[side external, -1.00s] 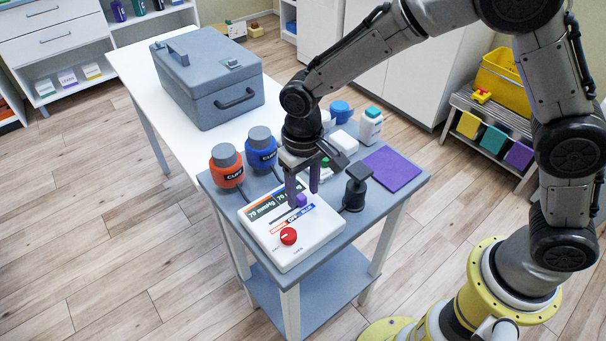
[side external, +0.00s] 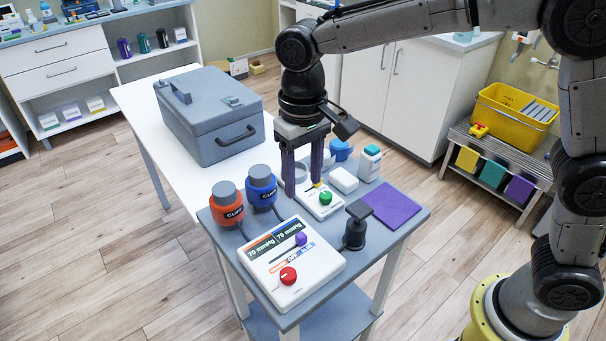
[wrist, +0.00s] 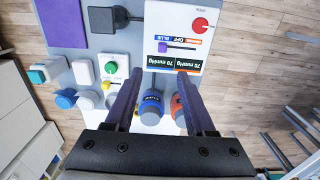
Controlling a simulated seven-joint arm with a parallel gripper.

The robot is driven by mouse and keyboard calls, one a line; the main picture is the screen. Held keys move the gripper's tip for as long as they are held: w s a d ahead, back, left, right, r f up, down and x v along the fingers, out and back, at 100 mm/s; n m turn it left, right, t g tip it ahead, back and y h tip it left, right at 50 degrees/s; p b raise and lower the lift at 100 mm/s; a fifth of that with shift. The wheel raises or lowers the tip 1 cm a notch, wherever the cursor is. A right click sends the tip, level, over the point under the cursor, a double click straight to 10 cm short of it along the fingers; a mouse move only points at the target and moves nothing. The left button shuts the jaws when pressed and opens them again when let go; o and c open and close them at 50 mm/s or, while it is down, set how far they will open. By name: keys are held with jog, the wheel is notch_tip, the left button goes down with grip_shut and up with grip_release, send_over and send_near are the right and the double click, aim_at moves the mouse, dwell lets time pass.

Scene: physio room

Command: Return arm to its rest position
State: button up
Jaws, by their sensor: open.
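My gripper (side external: 303,182) is open and empty, its two purple-grey fingers pointing down above the small grey table (side external: 387,242). In the wrist view my gripper (wrist: 158,78) has its fingers spread apart with nothing between the tips. A white pressure unit (side external: 318,268) with a red knob (side external: 288,276) and a purple slider knob (side external: 301,239) stands at the table's front. Its displays read 70 mmHg. In the side view the fingers are above and behind this unit, apart from it.
Orange (side external: 228,207) and blue (side external: 262,188) cuff bottles stand left of my gripper. A white device with a green knob (side external: 325,198), a white bottle (side external: 369,163), a black-topped post (side external: 354,228) and a purple pad (side external: 392,206) are close by. A grey case (side external: 210,120) stands behind on the white table.

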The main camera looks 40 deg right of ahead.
jog(key=s+d+r+m+t, duration=0.25)
jog(key=s+d+r, duration=0.45)
jog(key=d+r, duration=0.5)
jog(key=s+d+f+n+t, duration=0.1)
jog(key=s+d+f, duration=0.2)
jog(key=s, duration=0.4)
jog(key=s+d+f+n+t, duration=0.1)
jog(key=s+d+f+t, duration=0.1)
jog(key=s+d+f, duration=0.2)
jog(key=s+f, duration=0.1)
jog(key=s, duration=0.2)
jog(key=shift+s+d+f, duration=0.15)
jog(key=shift+s+d, duration=0.1)
jog(key=shift+s, duration=0.05)
jog(key=shift+n, duration=0.25)
dwell(1.6)
